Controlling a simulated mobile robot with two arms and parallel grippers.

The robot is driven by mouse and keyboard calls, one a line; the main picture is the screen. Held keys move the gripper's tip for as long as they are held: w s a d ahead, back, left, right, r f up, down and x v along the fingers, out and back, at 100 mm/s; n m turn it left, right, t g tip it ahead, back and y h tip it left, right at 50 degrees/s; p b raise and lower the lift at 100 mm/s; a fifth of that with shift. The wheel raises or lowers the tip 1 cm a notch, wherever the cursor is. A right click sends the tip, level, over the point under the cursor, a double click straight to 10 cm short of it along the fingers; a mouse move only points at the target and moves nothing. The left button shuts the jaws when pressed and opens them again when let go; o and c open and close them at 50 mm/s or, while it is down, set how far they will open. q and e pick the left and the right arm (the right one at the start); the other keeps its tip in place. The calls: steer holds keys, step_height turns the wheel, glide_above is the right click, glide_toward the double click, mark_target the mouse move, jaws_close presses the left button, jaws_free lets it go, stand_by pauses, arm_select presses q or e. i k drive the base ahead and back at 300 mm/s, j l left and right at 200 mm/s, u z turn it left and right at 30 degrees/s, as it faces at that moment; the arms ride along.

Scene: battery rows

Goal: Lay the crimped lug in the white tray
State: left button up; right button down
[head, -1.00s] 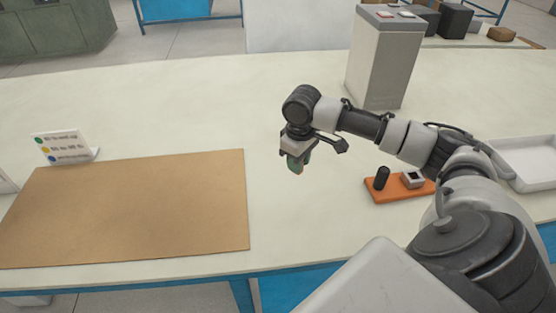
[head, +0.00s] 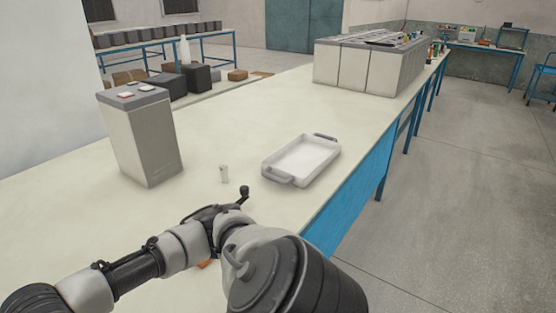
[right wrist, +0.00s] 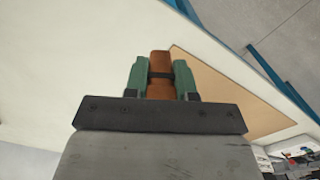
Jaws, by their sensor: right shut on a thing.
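The white tray (head: 271,174) stands on the bench in the head view, right of centre near the bench edge. It has raised walls and grey handles, and its inside looks empty. My right gripper (right wrist: 160,80) shows in the right wrist view, its green fingertips shut on a copper-brown piece with a dark band, the lug (right wrist: 159,62). The lug points away from the wrist, above the bench. In the head view my right arm reaches to the lower left, and its gripper and the lug are out of frame, away from the tray. My left gripper is not in view.
A tall grey battery (head: 143,142) stands left of the tray. A bit of orange board (head: 203,264) shows beneath my arm. Several grey batteries (head: 368,67) stand at the back. A tan mat (right wrist: 215,80) shows in the right wrist view.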

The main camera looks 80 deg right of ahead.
mark_target(303, 161)
steer(key=l+z, duration=0.85)
steer(key=l, duration=0.85)
steer(key=i+l+z, duration=0.1)
steer(key=l, duration=0.5)
steer(key=i+l, duration=0.15)
steer(key=l, duration=0.5)
steer(key=k+z, duration=0.05)
